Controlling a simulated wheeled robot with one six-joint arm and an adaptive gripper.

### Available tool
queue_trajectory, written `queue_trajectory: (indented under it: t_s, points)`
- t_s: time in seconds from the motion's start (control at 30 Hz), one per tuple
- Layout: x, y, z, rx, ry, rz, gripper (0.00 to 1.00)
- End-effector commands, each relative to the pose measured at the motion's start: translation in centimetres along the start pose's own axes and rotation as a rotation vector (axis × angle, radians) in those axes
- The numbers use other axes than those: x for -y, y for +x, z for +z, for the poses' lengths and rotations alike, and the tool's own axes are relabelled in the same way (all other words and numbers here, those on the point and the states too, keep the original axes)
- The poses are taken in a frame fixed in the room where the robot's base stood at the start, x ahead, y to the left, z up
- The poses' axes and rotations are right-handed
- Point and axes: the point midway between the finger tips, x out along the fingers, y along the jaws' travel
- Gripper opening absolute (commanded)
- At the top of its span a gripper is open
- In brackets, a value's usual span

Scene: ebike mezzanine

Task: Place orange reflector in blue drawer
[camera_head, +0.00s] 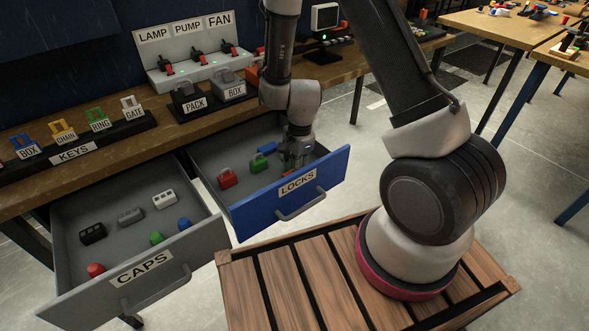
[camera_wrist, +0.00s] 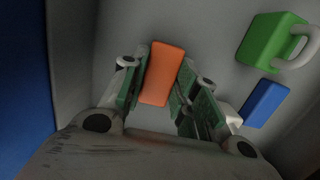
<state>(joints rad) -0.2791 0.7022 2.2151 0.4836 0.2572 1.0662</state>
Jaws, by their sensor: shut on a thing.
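The blue drawer (camera_head: 250,214), labelled LOCKS, stands open below the bench. My gripper (camera_head: 297,162) is down inside its right part, pointing downward. In the wrist view my gripper (camera_wrist: 158,92) is shut on the orange reflector (camera_wrist: 164,72), an upright-looking orange block held between the green finger pads. The grey drawer floor lies behind it; I cannot tell whether the reflector touches the floor. In the head view the reflector is mostly hidden by the gripper.
A green padlock (camera_head: 258,164) and a red padlock (camera_head: 227,179) lie left of the gripper. A blue block (camera_wrist: 267,103) lies close beside the fingers. The blue front wall is near. The open grey CAPS drawer (camera_head: 75,274) holds several small parts.

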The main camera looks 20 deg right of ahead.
Motion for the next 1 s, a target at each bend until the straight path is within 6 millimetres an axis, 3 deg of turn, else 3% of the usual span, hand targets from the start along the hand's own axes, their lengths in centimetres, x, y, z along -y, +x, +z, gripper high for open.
queue_trajectory:
  t_s: [0.1, 0.13, 0.23, 0.27, 0.67, 1.0]
  points:
    - [0.0, 0.2, 0.0, 0.0, 0.0, 0.001, 0.1]
    - [0.0, 0.3, 0.0, 0.0, -0.001, 0.0, 0.32]
    - [0.0, 0.2, 0.0, 0.0, -0.001, 0.0, 0.5]
    - [0.0, 0.2, 0.0, 0.0, -0.001, 0.0, 0.51]
    - [0.0, -0.6, 0.0, 0.001, -0.001, -0.001, 0.51]
    - [0.1, -7.7, 0.0, 0.0, -0.002, -0.005, 0.51]
